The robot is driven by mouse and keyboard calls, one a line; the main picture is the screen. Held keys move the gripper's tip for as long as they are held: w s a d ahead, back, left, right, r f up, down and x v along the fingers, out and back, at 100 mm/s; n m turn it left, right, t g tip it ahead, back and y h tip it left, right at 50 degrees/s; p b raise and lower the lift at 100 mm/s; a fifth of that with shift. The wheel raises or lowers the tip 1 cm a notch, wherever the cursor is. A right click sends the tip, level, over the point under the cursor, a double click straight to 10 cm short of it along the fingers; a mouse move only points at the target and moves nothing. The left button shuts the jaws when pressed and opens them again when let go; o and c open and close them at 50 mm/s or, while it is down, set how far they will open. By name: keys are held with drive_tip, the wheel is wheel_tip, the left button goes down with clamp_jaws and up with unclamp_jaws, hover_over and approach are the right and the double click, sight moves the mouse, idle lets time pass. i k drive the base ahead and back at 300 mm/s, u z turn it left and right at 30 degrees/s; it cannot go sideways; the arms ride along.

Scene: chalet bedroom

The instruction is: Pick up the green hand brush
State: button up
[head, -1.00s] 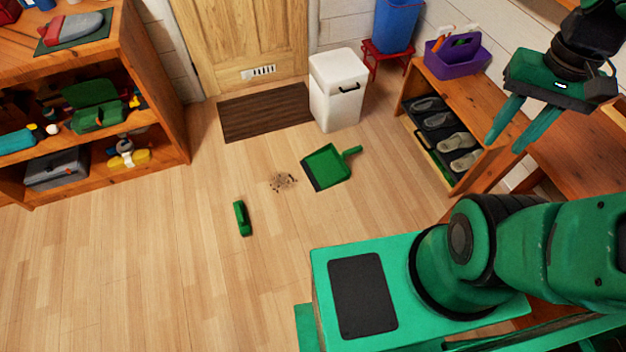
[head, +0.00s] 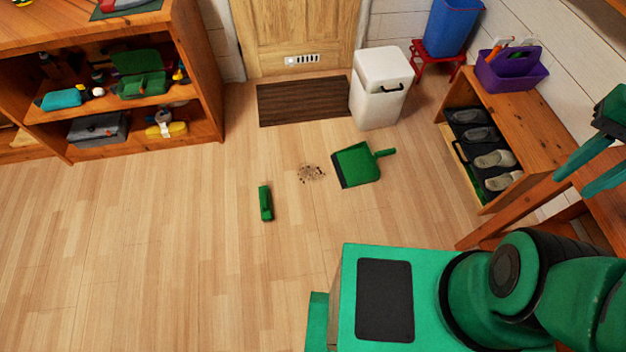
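The green hand brush (head: 265,203) lies on the wooden floor, left of the centre of the head view, its long side running roughly away from me. A green dustpan (head: 357,165) lies to its upper right, with its handle pointing right. A small pile of dark debris (head: 311,173) is on the floor between them. My gripper (head: 584,174) is at the right edge, raised and far from the brush. Its two green fingers are apart with nothing visible between them. Part of the gripper is cut off by the picture edge.
A shelf unit (head: 213,75) stands at the upper left. A white bin (head: 378,100) and brown doormat (head: 305,101) are by the door. A shoe bench (head: 530,110) with a purple caddy (head: 513,70) stands at the right. The floor around the brush is clear.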

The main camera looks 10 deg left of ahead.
sight(263, 193)
drive_tip(key=k, duration=0.55)
drive_tip(key=u, duration=0.35)
drive_tip(key=i, duration=0.4)
drive_tip(key=u, duration=0.75)
drive_tip(key=i, duration=1)
